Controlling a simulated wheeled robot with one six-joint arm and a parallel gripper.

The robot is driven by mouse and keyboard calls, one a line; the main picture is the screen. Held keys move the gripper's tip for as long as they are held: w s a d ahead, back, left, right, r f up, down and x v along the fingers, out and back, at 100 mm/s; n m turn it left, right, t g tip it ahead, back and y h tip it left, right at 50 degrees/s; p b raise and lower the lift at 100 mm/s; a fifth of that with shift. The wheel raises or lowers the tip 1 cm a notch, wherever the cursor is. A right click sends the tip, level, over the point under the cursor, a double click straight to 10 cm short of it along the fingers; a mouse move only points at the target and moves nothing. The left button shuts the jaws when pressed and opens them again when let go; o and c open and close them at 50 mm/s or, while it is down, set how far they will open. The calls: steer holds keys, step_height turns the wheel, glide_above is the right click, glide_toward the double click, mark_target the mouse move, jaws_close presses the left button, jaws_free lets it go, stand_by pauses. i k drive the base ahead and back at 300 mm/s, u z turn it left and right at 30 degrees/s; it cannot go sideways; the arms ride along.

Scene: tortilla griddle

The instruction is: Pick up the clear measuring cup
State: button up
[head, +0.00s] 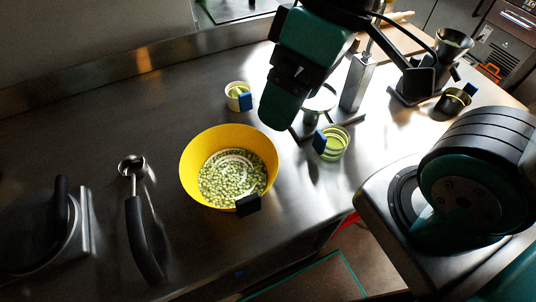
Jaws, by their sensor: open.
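A small clear cup with green bands (334,145) and a dark blue tab handle stands upright on the steel counter, right of the yellow bowl. A second small cup, pale with yellow-green inside (233,95) and a blue tab, stands farther back and left. I cannot tell its material. My teal and black arm reaches in from the top edge, above the counter between and behind the two cups. I cannot pick out my gripper's fingers; they are not visible here. Nothing visibly touches the clear cup.
A yellow bowl (191,177) of pale green pieces stands left of the clear cup. A metal scoop (133,165) with a black handle lies farther left. A steel box-like container (357,84) and a dark stand (414,86) are behind right. Bare counter lies in front of the clear cup.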

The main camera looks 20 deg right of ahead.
mark_target(331, 142)
steer(key=k, duration=1)
steer(key=u, duration=1.45)
steer(key=i, duration=1.6)
steer(key=z, duration=2.95)
